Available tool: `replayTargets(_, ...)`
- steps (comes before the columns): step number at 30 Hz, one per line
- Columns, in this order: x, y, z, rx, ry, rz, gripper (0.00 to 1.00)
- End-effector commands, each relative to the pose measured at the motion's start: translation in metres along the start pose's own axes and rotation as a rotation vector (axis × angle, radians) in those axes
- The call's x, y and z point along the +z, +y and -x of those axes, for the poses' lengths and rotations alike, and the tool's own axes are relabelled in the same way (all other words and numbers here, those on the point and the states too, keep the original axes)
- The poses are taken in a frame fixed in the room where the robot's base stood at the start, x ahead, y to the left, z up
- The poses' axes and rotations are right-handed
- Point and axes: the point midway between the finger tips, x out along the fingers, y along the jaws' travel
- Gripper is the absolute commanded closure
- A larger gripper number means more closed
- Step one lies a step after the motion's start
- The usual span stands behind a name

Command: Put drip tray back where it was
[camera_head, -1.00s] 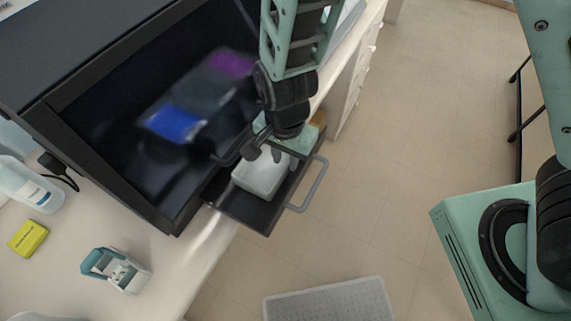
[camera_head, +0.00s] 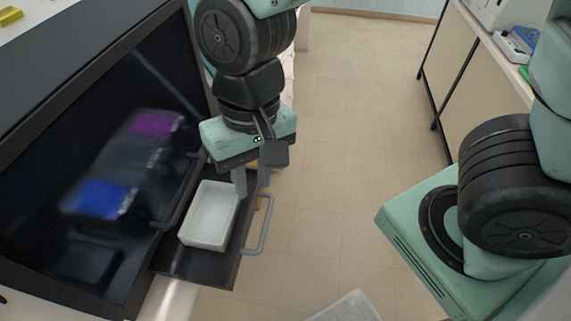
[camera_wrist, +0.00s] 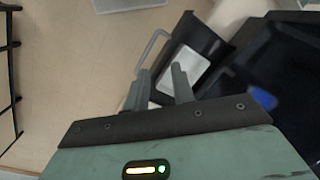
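A black pull-out tray (camera_head: 187,262) with a grey loop handle (camera_head: 262,222) sticks out of the dark machine. A white rectangular dish (camera_head: 209,215) sits on it. Both also show in the wrist view, the dish (camera_wrist: 184,69) beyond the right finger and the black tray (camera_wrist: 204,38) around it. I cannot tell for sure which of the two is the drip tray. My gripper (camera_head: 253,180) is over the tray's far right part, between dish and handle in the picture. In the wrist view, its fingers (camera_wrist: 161,86) stand apart with nothing clearly held. Contact with the tray cannot be judged.
The dark machine (camera_head: 50,130) has a glass front, with blurred blue and purple shapes behind it. A pale bin or mat (camera_head: 350,308) lies at the bottom. Another bench (camera_head: 465,60) stands at the upper right.

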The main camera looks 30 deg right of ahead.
Motion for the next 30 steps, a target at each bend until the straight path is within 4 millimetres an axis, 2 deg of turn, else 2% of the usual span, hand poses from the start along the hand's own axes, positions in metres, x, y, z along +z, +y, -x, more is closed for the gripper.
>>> replayTargets(1,0.011,0.008,0.011,0.000,0.017,0.114,0.75)
replayTargets(3,0.025,0.017,0.021,0.019,0.032,0.277,0.75)
replayTargets(7,0.042,0.031,0.029,0.061,0.048,0.477,0.75)
replayTargets(11,0.048,0.035,0.031,0.082,0.052,0.556,0.75)
replayTargets(19,0.048,0.035,0.031,0.082,0.051,0.560,0.75)
replayTargets(23,0.047,0.037,0.015,0.082,0.051,0.559,0.75)
replayTargets(27,0.045,0.040,-0.011,0.082,0.051,0.557,0.75)
replayTargets(30,0.044,0.041,-0.019,0.082,0.051,0.557,0.75)
